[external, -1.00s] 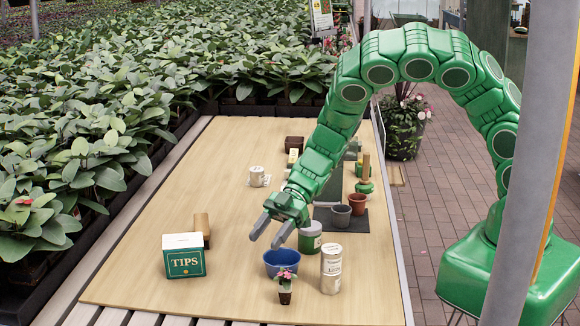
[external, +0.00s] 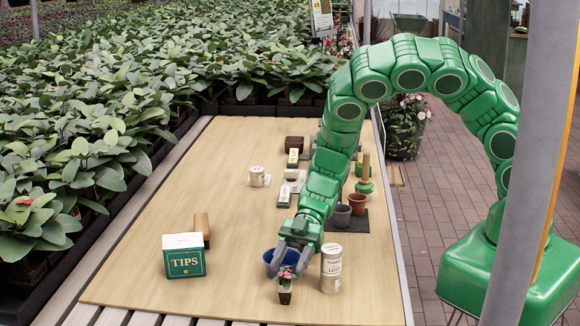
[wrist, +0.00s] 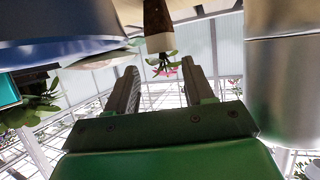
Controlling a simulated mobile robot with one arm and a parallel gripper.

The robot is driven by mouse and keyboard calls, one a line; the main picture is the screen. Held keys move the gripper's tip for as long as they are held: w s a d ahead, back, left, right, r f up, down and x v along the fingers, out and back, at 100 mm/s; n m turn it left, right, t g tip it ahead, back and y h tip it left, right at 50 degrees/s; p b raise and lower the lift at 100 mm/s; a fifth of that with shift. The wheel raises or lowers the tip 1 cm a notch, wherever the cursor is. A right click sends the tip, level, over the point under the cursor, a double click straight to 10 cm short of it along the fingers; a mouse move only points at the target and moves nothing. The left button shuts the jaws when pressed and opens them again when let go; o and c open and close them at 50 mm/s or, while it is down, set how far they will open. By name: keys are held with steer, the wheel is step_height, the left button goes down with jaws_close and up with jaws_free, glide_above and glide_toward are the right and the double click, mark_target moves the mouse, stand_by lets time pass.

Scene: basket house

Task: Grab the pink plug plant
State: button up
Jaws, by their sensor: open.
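The pink plug plant (external: 285,291) is a small dark plug with a pale band, green leaves and pink flowers. It stands upright on the table near its front edge. In the wrist view the plug plant (wrist: 158,28) is upside down at top centre, with its flowers between the fingertips in the picture. My gripper (external: 290,263) is open and points down just above and behind the plant in the external view. Its two fingers (wrist: 160,72) show apart in the wrist view with nothing gripped. I cannot tell whether a finger touches the leaves.
A blue pot (external: 268,262) is close behind and left of the plant. A tall cream tin (external: 331,270) stands close on the right. A green-and-white TIPS box (external: 184,256) is farther left. The table (external: 190,295) is clear at front left.

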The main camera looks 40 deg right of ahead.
mark_target(285, 277)
steer(key=x, duration=0.2)
steer(key=shift+s+a+f, duration=0.1)
steer(key=shift+s+a, duration=0.15)
steer(key=shift+s, duration=0.2)
steer(key=shift+s+a+f, duration=0.25)
steer(key=shift+a+f, duration=0.1)
steer(key=shift+a, duration=0.2)
steer(key=shift+c, duration=0.2)
steer(key=c, duration=0.8)
